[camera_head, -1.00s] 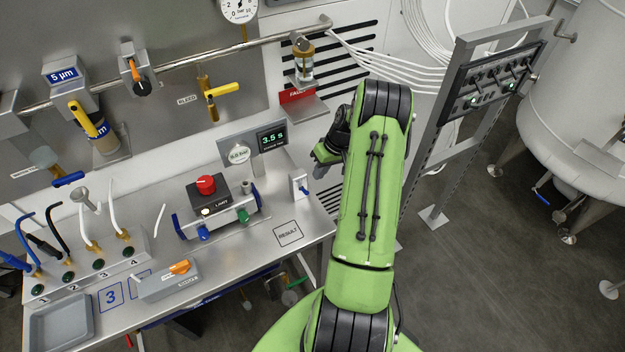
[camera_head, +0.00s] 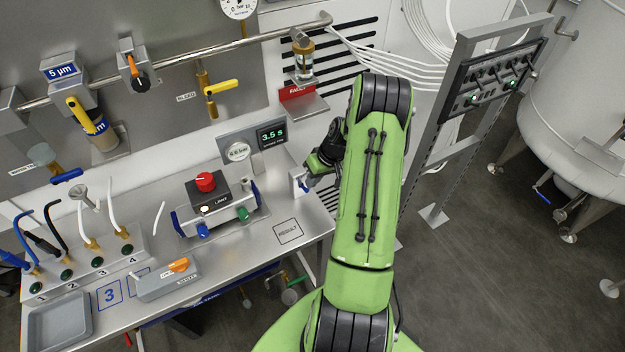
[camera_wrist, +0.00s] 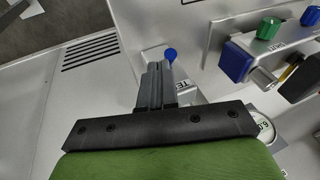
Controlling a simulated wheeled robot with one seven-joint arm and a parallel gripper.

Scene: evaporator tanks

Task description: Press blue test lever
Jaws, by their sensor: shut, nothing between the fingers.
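The blue test lever is a small blue knob (camera_wrist: 171,54) on a white box (camera_head: 297,181) at the right end of the steel bench. In the wrist view the knob shows just beyond the fingertips, and a partly hidden label beginning "TE" (camera_wrist: 183,86) is beside them. My gripper (camera_wrist: 160,67) is shut and empty, with its fingers pointing at the box. In the head view my gripper (camera_head: 308,181) is right at the lever, which it partly hides. I cannot tell whether the fingertips touch the knob.
A grey block with a red button (camera_head: 205,182) and blue and green knobs stands left on the bench. A display (camera_head: 271,135) reading 3.5 s is behind it. The RESULT square (camera_head: 288,232) is empty. A red FAULT sign (camera_head: 297,92) hangs above.

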